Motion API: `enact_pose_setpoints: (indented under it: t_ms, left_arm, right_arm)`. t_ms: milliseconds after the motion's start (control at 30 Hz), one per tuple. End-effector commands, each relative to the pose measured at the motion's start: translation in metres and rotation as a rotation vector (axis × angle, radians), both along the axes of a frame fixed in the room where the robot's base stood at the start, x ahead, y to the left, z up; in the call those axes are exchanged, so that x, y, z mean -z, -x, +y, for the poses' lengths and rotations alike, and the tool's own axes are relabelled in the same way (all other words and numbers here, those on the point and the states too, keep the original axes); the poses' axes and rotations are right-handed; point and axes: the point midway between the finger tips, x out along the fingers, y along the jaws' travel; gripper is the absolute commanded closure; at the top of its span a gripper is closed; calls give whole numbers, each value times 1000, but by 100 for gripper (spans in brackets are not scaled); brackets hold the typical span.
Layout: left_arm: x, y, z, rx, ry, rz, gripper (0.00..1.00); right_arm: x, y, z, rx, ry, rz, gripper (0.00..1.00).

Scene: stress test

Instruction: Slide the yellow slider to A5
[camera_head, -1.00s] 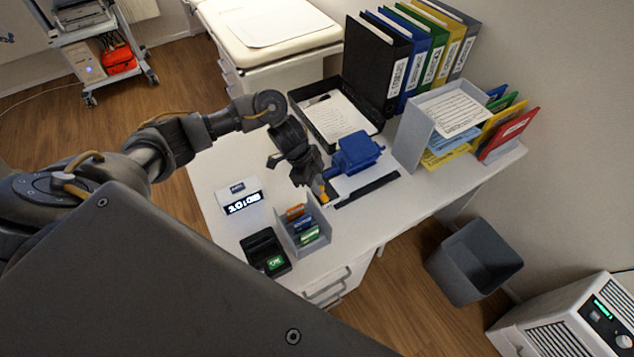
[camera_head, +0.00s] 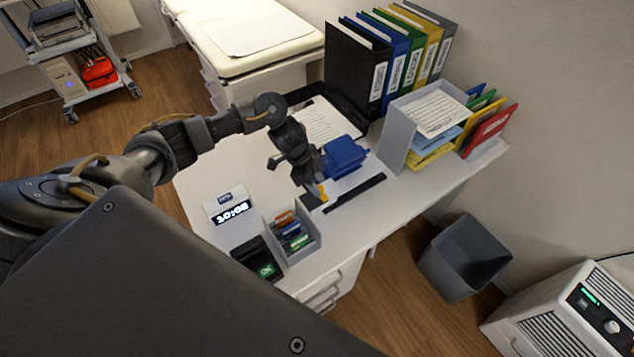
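The yellow slider (camera_head: 322,195) shows as a small yellow-orange patch at the tip of my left gripper (camera_head: 316,189), beside the black strip (camera_head: 356,193) on the desk. The gripper points down and its fingers hide part of the slider. They are too small and dark to tell whether they are closed on it or only beside it. A blue block-shaped thing (camera_head: 344,157) is just behind and right of the gripper. I cannot read any A5 mark. My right gripper is out of view.
On the white desk (camera_head: 350,228) are a clock (camera_head: 229,208), a grey pen box (camera_head: 306,248), a black device with a green screen (camera_head: 262,262), a black tray, binders (camera_head: 352,75) and a grey file holder (camera_head: 393,140). Clear desk lies in front of the strip.

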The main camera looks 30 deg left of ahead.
Motion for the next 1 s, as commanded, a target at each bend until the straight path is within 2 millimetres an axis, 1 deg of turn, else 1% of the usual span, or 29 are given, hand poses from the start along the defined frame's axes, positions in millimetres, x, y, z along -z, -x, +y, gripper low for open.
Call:
enact_pose_setpoints:
  t_ms: [267,367,467,700,800,900,1000]
  left_arm:
    - [0,0,0,2,-1,0,60]
    - [-6,0,2,4,-1,-1,60]
    - [-19,2,8,3,-2,-3,60]
    - [-64,8,26,3,-2,-4,60]
    - [-80,10,32,2,-4,-4,60]
    - [-92,11,36,2,-3,-3,60]
    - [-97,13,38,3,-1,-1,60]
  right_arm:
    - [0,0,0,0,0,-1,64]
    - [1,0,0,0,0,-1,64]
    - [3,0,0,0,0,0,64]
    - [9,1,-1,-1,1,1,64]
    - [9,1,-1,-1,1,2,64]
    - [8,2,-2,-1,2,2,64]
    - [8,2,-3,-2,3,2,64]
